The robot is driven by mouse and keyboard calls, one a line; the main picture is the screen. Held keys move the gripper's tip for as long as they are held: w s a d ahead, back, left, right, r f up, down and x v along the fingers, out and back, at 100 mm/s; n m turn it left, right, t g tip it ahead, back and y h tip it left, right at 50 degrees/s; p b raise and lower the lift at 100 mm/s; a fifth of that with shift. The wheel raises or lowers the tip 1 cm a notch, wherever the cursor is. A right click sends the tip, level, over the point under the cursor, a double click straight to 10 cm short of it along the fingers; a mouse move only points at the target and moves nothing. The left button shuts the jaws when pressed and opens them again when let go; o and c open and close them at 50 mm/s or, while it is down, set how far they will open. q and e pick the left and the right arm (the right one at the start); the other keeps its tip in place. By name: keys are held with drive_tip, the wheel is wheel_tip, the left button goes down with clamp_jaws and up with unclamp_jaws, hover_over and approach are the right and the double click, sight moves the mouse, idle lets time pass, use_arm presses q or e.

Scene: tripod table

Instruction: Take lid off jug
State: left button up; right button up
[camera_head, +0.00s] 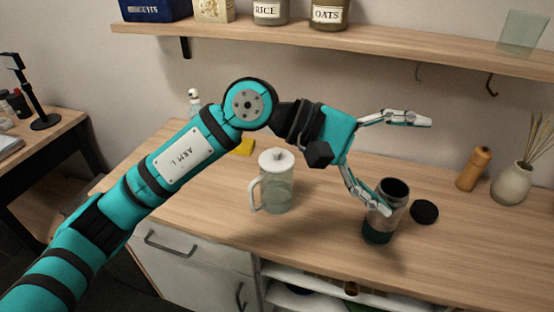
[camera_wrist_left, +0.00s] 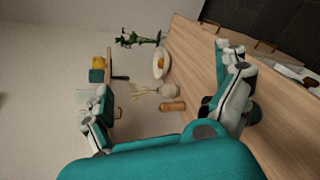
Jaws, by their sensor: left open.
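A clear glass jug (camera_head: 278,190) with a white lid (camera_head: 276,160) on top stands on the wooden counter in the head view, its handle to the left. My left gripper (camera_head: 408,165) is open and empty, to the right of the jug and above the counter. Its lower finger passes in front of a dark open canister (camera_head: 380,229). Whether that finger touches the canister I cannot tell. In the left wrist view the two fingers of the left gripper (camera_wrist_left: 165,105) are wide apart. The jug is not visible there. My right gripper is not in view.
A black round lid (camera_head: 424,212) lies beside the canister. A wooden mill (camera_head: 473,169) and a vase with reeds (camera_head: 511,184) stand at the right. A yellow sponge (camera_head: 243,147) and a bottle (camera_head: 194,103) are behind my left arm. A shelf (camera_head: 350,44) with jars hangs above.

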use_arm(q)
drive_tip(key=w+a+f+m+t+y, duration=0.2)
drive_tip(key=w+a+f+m+y, duration=0.1)
drive_tip(key=w+y, duration=0.1)
drive_tip(key=m+t+y, duration=0.2)
drive_tip(key=t+y, duration=0.4)
drive_tip(key=y, duration=0.3)
approach(276, 151)
drive_tip(key=p+x, duration=0.2)
drive_tip(key=x, duration=0.3)
drive_tip(key=shift+s, duration=0.15)
drive_tip(key=shift+w+d+f, duration=0.1)
drive_tip(key=shift+w+f, duration=0.1)
drive_tip(key=shift+f, duration=0.25)
drive_tip(key=p+x, duration=0.2)
drive_tip(key=x, duration=0.2)
drive_tip(key=shift+w+f, duration=0.1)
drive_tip(key=shift+w, duration=0.05)
drive_tip(key=shift+w+f, duration=0.2)
drive_tip(key=shift+f, duration=0.25)
drive_tip(key=c, duration=1)
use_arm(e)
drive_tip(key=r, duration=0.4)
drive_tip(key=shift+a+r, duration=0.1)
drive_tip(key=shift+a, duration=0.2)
